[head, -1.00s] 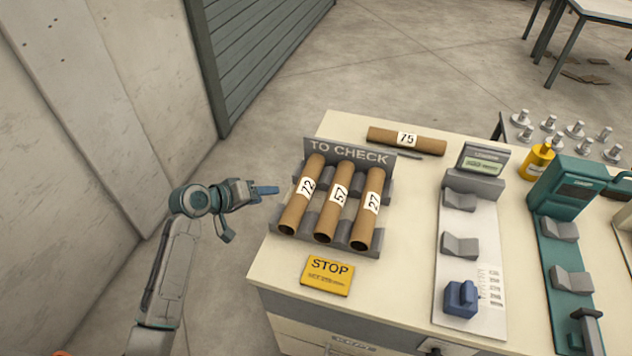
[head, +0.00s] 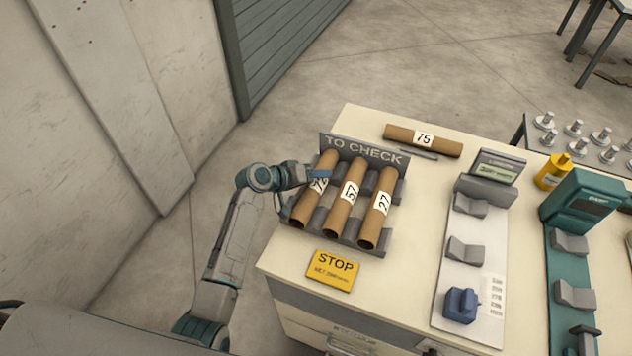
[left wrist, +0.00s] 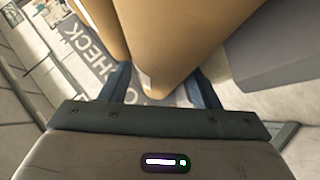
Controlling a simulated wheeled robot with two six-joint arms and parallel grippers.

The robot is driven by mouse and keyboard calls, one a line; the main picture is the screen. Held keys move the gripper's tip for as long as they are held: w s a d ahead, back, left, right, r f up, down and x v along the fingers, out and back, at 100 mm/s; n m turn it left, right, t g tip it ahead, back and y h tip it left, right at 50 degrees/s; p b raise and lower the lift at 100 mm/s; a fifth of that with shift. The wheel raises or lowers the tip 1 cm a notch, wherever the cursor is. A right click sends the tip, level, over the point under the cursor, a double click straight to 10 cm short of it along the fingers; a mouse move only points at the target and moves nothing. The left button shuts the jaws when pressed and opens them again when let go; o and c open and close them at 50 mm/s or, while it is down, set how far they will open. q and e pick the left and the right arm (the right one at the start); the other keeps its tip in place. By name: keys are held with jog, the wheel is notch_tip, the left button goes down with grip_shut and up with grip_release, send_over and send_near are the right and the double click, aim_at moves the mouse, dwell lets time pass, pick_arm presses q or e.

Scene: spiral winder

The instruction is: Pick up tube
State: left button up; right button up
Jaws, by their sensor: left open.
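Three brown cardboard tubes lie side by side, tilted, in the grey TO CHECK rack (head: 362,149): tube 72 (head: 303,207) at the left, tube 57 (head: 341,211) in the middle and tube 27 (head: 376,222) at the right. A fourth tube, 75 (head: 440,146), lies on the table behind the rack. My left gripper (head: 322,174) is open at the upper part of tube 72, partly covering its label. In the left wrist view, a tube (left wrist: 165,40) fills the space ahead of and between the open fingers (left wrist: 160,88). My right gripper is not in view.
A yellow STOP sign (head: 333,271) lies in front of the rack. A white measuring station (head: 470,270) with a blue block and a teal station (head: 570,250) stand to the right. Bare tabletop lies between rack and white station.

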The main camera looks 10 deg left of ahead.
pick_arm(q)
jog(key=shift+w+d+f, duration=0.15)
jog(key=shift+w+f, duration=0.05)
jog(key=c, duration=0.8)
jog(key=shift+r, duration=0.15)
